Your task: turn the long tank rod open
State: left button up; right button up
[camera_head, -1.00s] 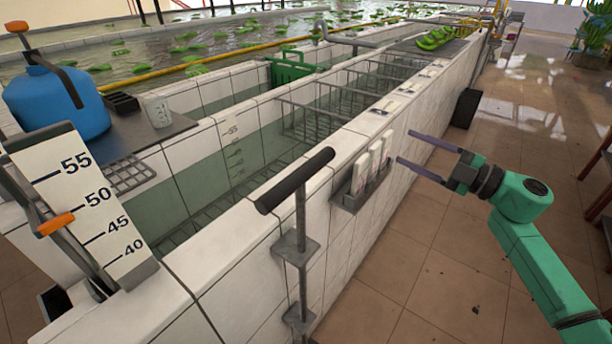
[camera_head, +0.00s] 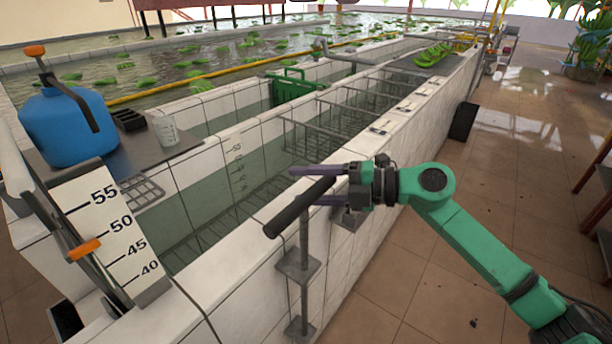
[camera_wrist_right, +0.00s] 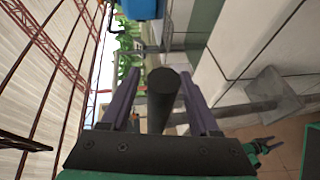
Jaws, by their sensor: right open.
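The long tank rod is an upright metal rod (camera_head: 304,235) on brackets at the tank's near side wall, with a black crossbar handle (camera_head: 290,213) on top. The handle slants from lower left to upper right. My right gripper (camera_head: 296,185) is open at the handle's far end. In the right wrist view, the black handle (camera_wrist_right: 163,95) lies between the two spread purple fingers of my right gripper (camera_wrist_right: 160,74), its round end toward the camera. A gap shows beside each finger. Whether a finger touches the handle is unclear.
A white gauge board (camera_head: 112,232) with an orange pointer stands at the near left. A blue sprayer tank (camera_head: 68,125) and a clear beaker (camera_head: 165,130) sit on a shelf behind it. The tiled tank wall (camera_head: 240,290) runs beside the rod. The floor at the right is open.

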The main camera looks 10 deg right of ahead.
jog(key=shift+a+f, duration=0.1)
jog(key=shift+a, duration=0.1)
grip_shut()
dwell(1.3)
